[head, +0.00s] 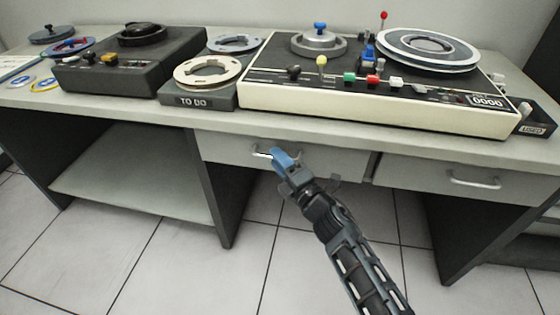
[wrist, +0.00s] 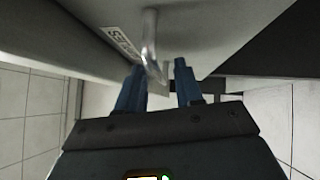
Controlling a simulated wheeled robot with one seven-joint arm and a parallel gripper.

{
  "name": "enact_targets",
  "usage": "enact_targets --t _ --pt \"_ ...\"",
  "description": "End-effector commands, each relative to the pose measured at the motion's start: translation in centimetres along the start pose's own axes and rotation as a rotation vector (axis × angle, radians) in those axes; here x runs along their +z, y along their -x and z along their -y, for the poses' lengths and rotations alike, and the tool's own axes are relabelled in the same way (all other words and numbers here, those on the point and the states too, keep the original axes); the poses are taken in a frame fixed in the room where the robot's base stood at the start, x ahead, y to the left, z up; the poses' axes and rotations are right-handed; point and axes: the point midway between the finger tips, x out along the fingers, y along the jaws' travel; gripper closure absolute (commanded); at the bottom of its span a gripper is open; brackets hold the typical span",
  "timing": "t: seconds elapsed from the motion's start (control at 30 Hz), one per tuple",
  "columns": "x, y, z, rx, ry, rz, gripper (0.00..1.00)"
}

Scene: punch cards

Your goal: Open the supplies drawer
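The drawer with a pale grey front (head: 340,160) sits under the desktop, left of a second drawer, and looks closed. Its metal handle (head: 262,154) is partly hidden by my gripper in the head view. My gripper (head: 279,153) is at that handle. In the wrist view the blue fingers (wrist: 160,80) stand apart, with the handle (wrist: 150,45) reaching down between them, closer to the left finger. I cannot tell whether it touches. A label (wrist: 121,42), only partly legible, is on the drawer front beside the handle.
A second drawer (head: 465,180) with its own handle is to the right. A large tape machine (head: 370,98), a dark machine (head: 130,66) and a "TO DO" tray (head: 197,100) stand on the desk (head: 150,108). An open shelf (head: 135,175) is at left. The tiled floor in front is clear.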

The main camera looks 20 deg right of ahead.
Motion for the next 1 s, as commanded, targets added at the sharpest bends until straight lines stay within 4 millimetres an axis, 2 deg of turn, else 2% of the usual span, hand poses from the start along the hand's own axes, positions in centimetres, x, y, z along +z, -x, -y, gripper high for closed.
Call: enact_targets --t 0.03,0.37,1.0 --pt "0.00 0.01 -0.01 0.000 0.000 0.000 0.68" --pt "0.02 0.03 -0.01 0.000 0.000 0.000 1.00" --pt "-0.13 0.20 0.02 -0.001 0.000 0.000 1.00"
